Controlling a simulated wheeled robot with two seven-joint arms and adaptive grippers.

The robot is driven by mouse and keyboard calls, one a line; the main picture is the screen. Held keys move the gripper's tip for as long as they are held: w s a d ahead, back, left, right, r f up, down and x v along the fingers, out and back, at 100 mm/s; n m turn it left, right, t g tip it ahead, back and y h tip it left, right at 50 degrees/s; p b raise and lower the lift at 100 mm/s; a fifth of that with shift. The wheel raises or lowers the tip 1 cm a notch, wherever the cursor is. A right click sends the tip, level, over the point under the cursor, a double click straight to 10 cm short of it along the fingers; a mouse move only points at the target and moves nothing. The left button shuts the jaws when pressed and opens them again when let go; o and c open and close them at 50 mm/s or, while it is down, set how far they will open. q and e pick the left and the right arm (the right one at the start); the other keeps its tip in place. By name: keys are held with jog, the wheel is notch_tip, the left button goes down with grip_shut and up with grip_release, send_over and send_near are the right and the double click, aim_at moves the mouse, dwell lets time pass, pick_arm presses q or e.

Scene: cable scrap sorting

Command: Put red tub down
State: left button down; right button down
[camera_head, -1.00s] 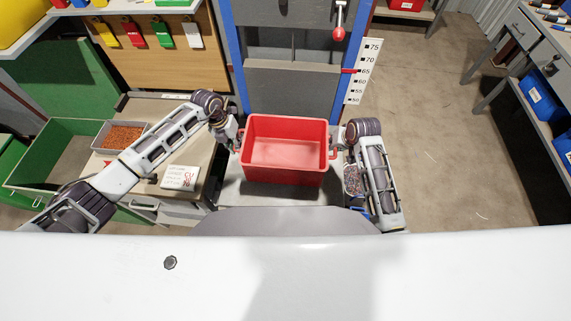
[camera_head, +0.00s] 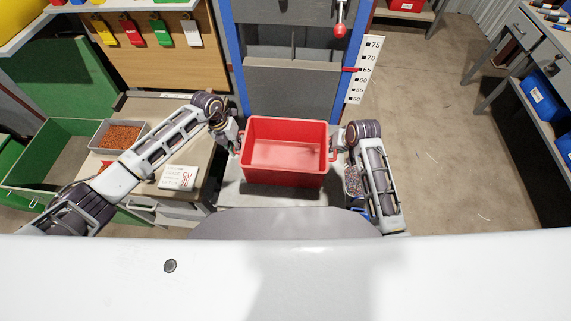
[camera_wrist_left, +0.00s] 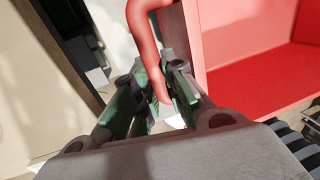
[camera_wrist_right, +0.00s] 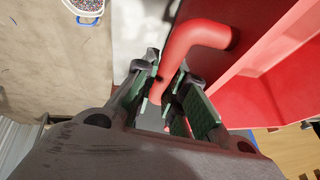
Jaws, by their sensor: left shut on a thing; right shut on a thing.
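The red tub (camera_head: 285,175) is upright and looks empty, between my two arms in the head view. My left gripper (camera_head: 238,146) is at the tub's left handle; in the left wrist view its green-padded fingers (camera_wrist_left: 164,100) are shut around the red handle (camera_wrist_left: 148,40). My right gripper (camera_head: 338,146) is at the tub's right handle; in the right wrist view its fingers (camera_wrist_right: 165,98) are shut around that handle (camera_wrist_right: 195,45). The tub is over a grey surface (camera_head: 270,196). I cannot tell whether its underside touches it; the tub hides that.
A grey machine with blue posts (camera_head: 240,60) and a height scale (camera_head: 364,70) stands behind the tub. At left are a tray of copper bits (camera_head: 120,135), a paper sign (camera_head: 180,177) and a green bin (camera_head: 50,150). A tray of scrap (camera_head: 353,182) is by my right arm.

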pick_arm(q)
jog(key=shift+f+b, duration=0.35)
pick_arm(e)
jog(key=shift+f, duration=0.35)
pick_arm(q)
jog(key=c, duration=1.5)
grip_release()
pick_arm(e)
jog(key=c, duration=1.5)
grip_release()
pick_arm(q)
jog(key=shift+r, duration=0.15)
jog(key=shift+a+r, duration=0.3)
jog(key=shift+r, duration=0.95)
jog(key=shift+a+r, duration=0.25)
jog(key=shift+r, duration=1.05)
jog(key=shift+a+r, duration=0.3)
jog(key=shift+r, duration=0.95)
pick_arm(e)
jog(key=shift+s+r, duration=0.1)
jog(key=shift+r, duration=0.1)
jog(key=shift+v, duration=5.8)
pick_arm(q)
jog(key=shift+f, duration=0.1)
pick_arm(e)
jog(key=shift+s+d, duration=0.1)
